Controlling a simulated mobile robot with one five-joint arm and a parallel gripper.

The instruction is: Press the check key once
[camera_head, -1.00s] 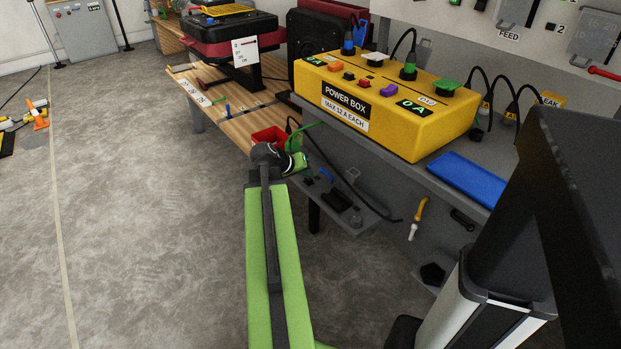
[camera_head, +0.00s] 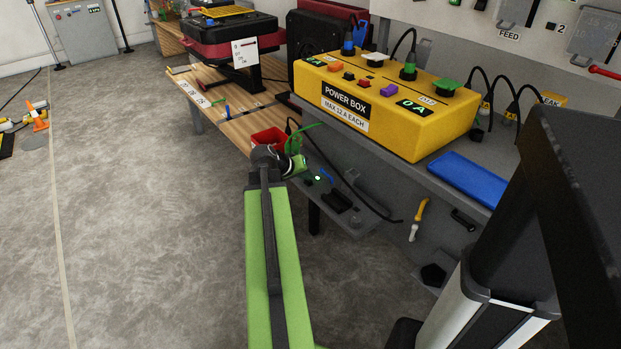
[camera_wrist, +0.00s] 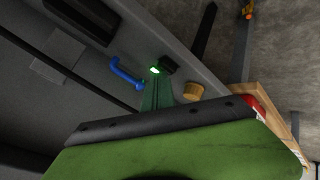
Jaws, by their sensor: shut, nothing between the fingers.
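A small dark block (camera_wrist: 169,65) on the grey shelf shows in the wrist view, with a bright green light (camera_wrist: 155,70) at its edge. This may be the check key, but I see no label. The light also shows in the head view (camera_head: 318,178), just right of my arm's end. My gripper (camera_wrist: 157,84) is shut with nothing in it. Its fingertips are close to the block and light; I cannot tell whether they touch. In the head view my wrist hides most of the fingers.
A blue hooked piece (camera_wrist: 124,73) lies left of my fingertips and a tan cylinder (camera_wrist: 193,90) right. The yellow power box (camera_head: 390,110) stands above the shelf. A red bin (camera_head: 268,137) is behind my wrist. A black cable (camera_head: 350,185) crosses the shelf.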

